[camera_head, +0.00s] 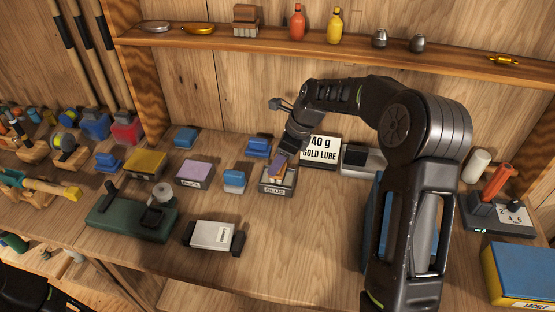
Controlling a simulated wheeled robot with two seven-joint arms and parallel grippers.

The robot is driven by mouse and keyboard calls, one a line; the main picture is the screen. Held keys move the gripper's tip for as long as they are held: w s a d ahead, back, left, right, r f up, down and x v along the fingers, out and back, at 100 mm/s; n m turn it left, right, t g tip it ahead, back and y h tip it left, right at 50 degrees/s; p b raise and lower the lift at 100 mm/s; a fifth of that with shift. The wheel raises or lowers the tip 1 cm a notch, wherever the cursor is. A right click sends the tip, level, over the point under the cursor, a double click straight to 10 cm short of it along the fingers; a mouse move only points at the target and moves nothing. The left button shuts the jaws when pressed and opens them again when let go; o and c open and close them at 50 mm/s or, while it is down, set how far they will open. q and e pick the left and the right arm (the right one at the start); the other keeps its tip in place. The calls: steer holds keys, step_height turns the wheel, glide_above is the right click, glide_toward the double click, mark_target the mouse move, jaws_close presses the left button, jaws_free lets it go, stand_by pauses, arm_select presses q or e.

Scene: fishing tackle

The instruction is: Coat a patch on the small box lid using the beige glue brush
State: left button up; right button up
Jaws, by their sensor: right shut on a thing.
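My right gripper (283,152) is shut on the glue brush (277,168), whose lower end is over or in the open box labelled GLUE (276,190). The gripper hides part of the brush, and I cannot tell whether its tip touches the glue. A small white box lid (212,234) with small print lies in a dark holder at the front middle, apart from the brush. It looks like the small box lid. A dark part of my left arm shows at the bottom left corner, but its gripper is not visible.
A green tool base (130,221) sits left of the lid. Bare wood lies between the lid and my right arm.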

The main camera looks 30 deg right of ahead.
steer(key=shift+r+p, duration=2.25)
steer(key=shift+r, duration=0.75)
steer(key=shift+s+f+n, duration=0.1)
steer(key=shift+s+n, duration=0.15)
steer(key=shift+n, duration=0.45)
steer(key=s+a+f+n+g+b, duration=0.4)
steer(key=s+a+n, duration=0.6)
steer(key=n, duration=0.4)
step_height(320, 180, down, 2)
steer(key=shift+s+n+g+b, duration=0.15)
steer(key=shift+n+g+b, duration=0.15)
steer(key=shift+g, duration=0.5)
steer(key=shift+d, duration=0.15)
